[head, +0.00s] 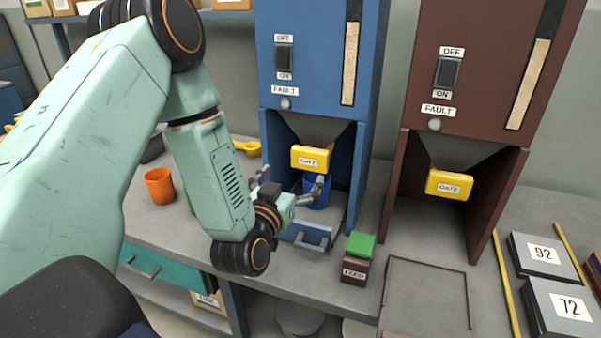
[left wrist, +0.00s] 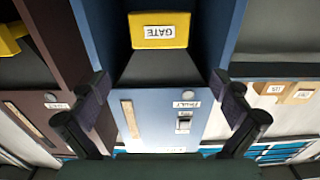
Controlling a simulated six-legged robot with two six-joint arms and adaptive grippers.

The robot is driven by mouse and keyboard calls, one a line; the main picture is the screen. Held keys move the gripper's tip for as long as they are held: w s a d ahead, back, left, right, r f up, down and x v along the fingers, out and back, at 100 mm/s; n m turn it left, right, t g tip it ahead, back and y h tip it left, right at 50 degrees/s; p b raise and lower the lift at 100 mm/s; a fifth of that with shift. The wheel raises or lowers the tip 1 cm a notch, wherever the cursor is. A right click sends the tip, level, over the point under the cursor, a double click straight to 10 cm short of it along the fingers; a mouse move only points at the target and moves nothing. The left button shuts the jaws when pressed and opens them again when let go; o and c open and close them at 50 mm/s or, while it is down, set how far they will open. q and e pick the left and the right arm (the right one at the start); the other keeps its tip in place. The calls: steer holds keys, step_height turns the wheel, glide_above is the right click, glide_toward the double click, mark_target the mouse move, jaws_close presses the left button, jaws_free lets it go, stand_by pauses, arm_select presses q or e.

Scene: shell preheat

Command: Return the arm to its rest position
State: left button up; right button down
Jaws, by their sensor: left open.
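My left arm comes in from the left in the head view. Its gripper (head: 290,189) is open in front of the bay of the blue machine (head: 315,75). A blue cup (head: 319,188) stands in that bay under the yellow gate (head: 311,158), and a finger partly overlaps it in the picture. In the left wrist view, which is upside down, the open fingers (left wrist: 165,95) stand well apart with nothing between them. The blue machine's gate (left wrist: 158,30) shows beyond them. My right gripper is not in view.
A brown machine (head: 487,60) with a yellow gate (head: 449,185) stands to the right. A green-topped block (head: 360,245) is near the counter's front edge. An orange cup (head: 160,186) and a yellow scoop (head: 248,148) stand left. Boxes marked 92 (head: 544,254) and 72 (head: 571,305) lie right.

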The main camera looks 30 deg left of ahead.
mark_target(308, 154)
arm_select(q)
steer(key=shift+w, duration=0.15)
steer(key=x, duration=1.1)
steer(key=shift+w, duration=0.3)
steer(key=shift+s+f, duration=0.1)
